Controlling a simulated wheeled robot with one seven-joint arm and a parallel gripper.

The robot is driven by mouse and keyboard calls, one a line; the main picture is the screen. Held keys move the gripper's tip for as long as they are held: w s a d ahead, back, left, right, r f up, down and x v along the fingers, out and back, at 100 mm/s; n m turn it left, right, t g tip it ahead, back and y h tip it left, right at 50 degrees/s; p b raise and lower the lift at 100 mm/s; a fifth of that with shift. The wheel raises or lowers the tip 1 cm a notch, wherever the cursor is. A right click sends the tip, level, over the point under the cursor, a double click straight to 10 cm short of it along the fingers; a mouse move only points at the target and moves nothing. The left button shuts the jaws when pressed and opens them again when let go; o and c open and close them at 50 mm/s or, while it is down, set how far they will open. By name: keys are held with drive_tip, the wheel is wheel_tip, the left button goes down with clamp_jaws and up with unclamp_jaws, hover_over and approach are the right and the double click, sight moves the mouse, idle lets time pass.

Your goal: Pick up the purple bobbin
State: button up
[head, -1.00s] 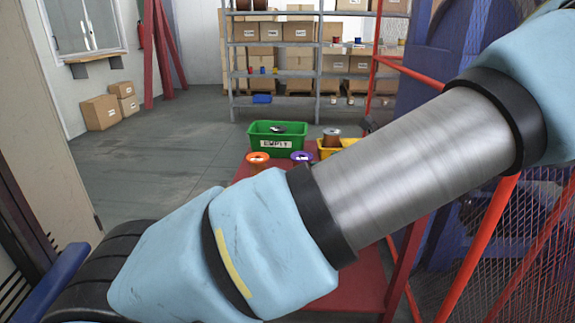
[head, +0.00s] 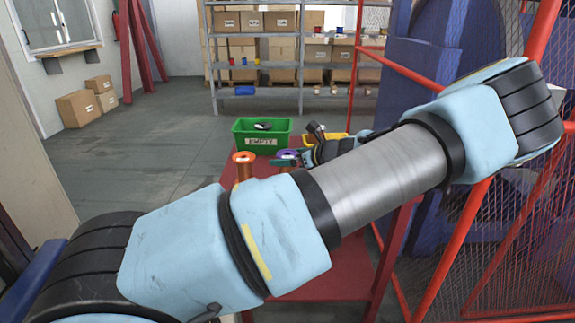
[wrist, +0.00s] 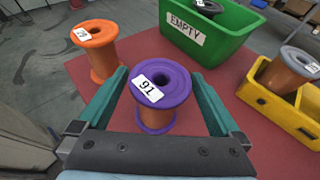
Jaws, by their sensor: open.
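The purple bobbin (wrist: 160,84) stands upright on the red table, with a white label reading 91 or 16 on its top flange and a copper-coloured winding below. In the wrist view my gripper (wrist: 160,74) is open, its two teal fingers on the left and right of the bobbin. A gap shows at the left finger; the right finger is very close to the flange. I cannot tell whether the fingertips are level with it. In the head view my gripper (head: 284,162) partly hides the purple bobbin (head: 289,154).
An orange bobbin (wrist: 93,40) stands just left. A green bin (wrist: 228,42) labelled EMPTY, with a dark item inside, is behind to the right. A yellow bin (wrist: 262,102) holding a grey-flanged bobbin (wrist: 290,68) is on the right. Bare red table (wrist: 90,68) lies between. Red-framed mesh (head: 520,230) stands right.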

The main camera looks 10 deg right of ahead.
drive_tip(key=shift+c, duration=0.2)
clamp_jaws()
idle(0.6)
